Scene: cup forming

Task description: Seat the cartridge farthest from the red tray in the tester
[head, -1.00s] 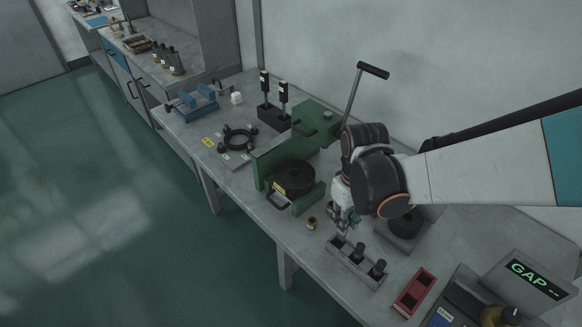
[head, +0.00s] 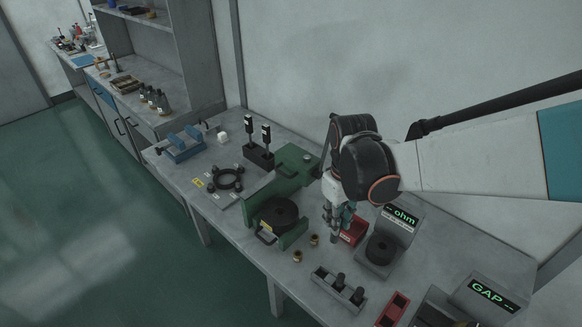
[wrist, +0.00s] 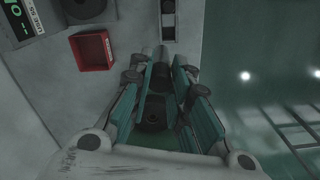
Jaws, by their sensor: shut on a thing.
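My gripper (head: 336,214) is shut on a dark cylindrical cartridge (head: 334,238), held upright beneath the fingers. In the wrist view the dark cartridge (wrist: 153,115) sits between the teal finger pads. The small red tray (head: 353,231) is just right of the gripper; it shows empty in the wrist view (wrist: 92,51). The tester, with a round dark nest (head: 380,251) and a display reading "ohm" (head: 401,218), stands further right.
Two brass pieces (head: 297,256), (head: 314,240) stand left of the gripper. A green press (head: 290,178) with a round dark plate is behind them. A red two-socket block (head: 393,309) and a "GAP" display (head: 490,293) are at the front right.

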